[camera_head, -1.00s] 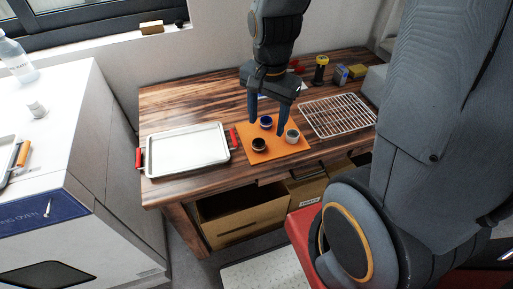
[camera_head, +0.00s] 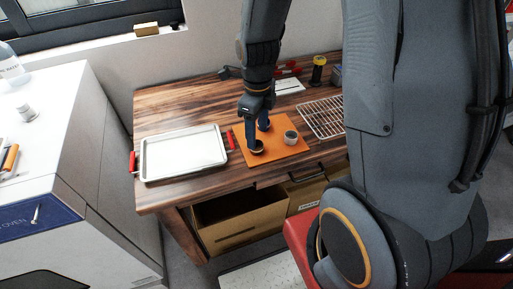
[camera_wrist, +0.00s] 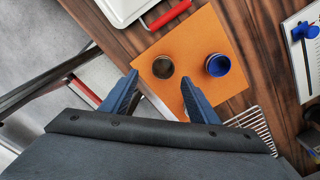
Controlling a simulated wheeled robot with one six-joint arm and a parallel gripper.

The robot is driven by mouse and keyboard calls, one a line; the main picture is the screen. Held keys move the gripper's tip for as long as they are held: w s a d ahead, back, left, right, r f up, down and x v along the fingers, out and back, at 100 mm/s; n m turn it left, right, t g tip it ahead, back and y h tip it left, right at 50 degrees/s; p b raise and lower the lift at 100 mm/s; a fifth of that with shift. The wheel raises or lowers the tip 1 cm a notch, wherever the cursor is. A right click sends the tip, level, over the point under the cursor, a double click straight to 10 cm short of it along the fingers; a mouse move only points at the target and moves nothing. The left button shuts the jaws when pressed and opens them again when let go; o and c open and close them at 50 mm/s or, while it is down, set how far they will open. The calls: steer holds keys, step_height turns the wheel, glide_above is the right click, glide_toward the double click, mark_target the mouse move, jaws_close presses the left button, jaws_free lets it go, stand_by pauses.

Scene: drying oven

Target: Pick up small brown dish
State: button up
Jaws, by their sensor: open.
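The small brown dish (camera_head: 259,149) is round and dark inside. It sits on the orange mat (camera_head: 272,155) near the mat's front left. My gripper (camera_head: 257,139) is open above the mat, pointing down, with one finger covering part of the brown dish in the head view. In the wrist view the brown dish (camera_wrist: 163,67) shows between and just beyond the fingertips (camera_wrist: 160,77). I cannot tell the exact height gap. A blue-lined dish (camera_wrist: 218,65) is beside it on the mat.
A white metal tray (camera_head: 184,152) with red handles lies left of the mat. A wire rack (camera_head: 323,116) is to the right. The wooden table (camera_head: 190,98) is clear behind the tray. The drying oven (camera_head: 62,150) stands at the left.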

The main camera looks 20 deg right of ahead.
steer(key=shift+w+f+p, duration=0.2)
steer(key=shift+f+p, duration=0.1)
steer(key=shift+f, duration=1.2)
steer(key=shift+w+f+p, duration=0.15)
steer(key=shift+f+p, duration=0.1)
steer(key=shift+f, duration=1.25)
steer(key=c, duration=1.1)
steer(key=shift+r, duration=0.1)
